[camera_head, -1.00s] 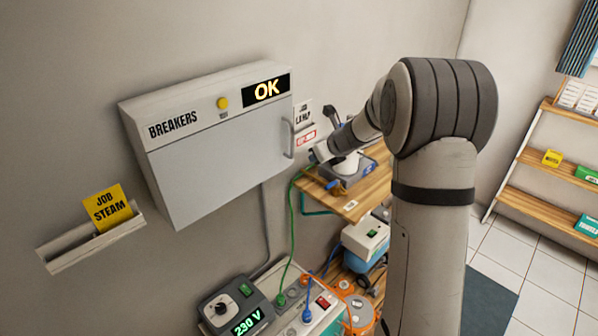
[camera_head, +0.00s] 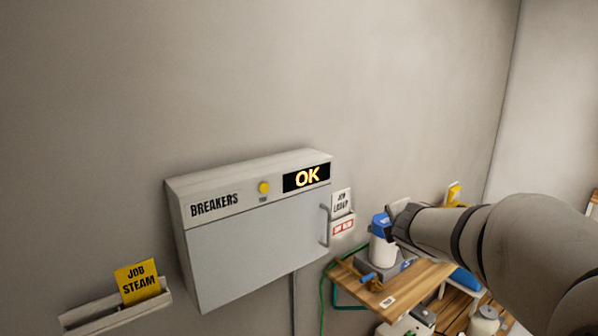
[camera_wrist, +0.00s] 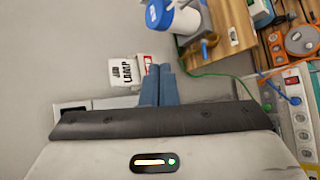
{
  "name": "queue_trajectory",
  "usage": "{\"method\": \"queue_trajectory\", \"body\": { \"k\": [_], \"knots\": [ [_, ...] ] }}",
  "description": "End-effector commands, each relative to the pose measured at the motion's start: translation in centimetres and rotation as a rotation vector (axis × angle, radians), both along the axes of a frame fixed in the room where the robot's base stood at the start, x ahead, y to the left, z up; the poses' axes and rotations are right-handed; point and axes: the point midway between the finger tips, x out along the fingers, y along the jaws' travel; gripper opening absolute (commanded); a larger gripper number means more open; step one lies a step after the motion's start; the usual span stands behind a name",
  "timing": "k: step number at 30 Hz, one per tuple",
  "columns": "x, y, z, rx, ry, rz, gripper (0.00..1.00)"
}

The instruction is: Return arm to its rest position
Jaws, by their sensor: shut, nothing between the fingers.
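My arm (camera_head: 520,245) reaches in from the right edge of the head view, its wrist end at a white device with a blue cap (camera_head: 378,220). My gripper (camera_wrist: 160,70) shows in the wrist view with its two blue-grey fingers side by side, shut and empty. The fingers point toward the wall side of the wooden shelf. The blue-capped device stands beyond the fingertips in the wrist view (camera_wrist: 185,22), apart from them as far as I can tell. The gripper's fingers are hard to make out in the head view.
The breaker box (camera_head: 250,230) on the wall reads OK, its door shut. The wooden shelf (camera_head: 415,285) is close below my wrist. The upper wall area is clear.

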Motion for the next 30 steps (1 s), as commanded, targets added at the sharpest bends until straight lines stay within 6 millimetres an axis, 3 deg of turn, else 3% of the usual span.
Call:
{"method": "queue_trajectory", "body": {
  "k": [7,12,15,21,30],
  "knots": [
    [-11.4,0.1,-3.9,0.596,0.043,-0.621,0.0],
    [-19.5,3.0,-7.8,0.958,0.147,-1.015,0.0],
    [-23.1,5.1,-9.4,1.103,0.218,-1.188,0.0],
    [-26.8,7.6,-10.8,1.236,0.311,-1.369,0.0],
    [-27.0,7.9,-10.9,1.249,0.319,-1.386,0.0]
  ]
}}
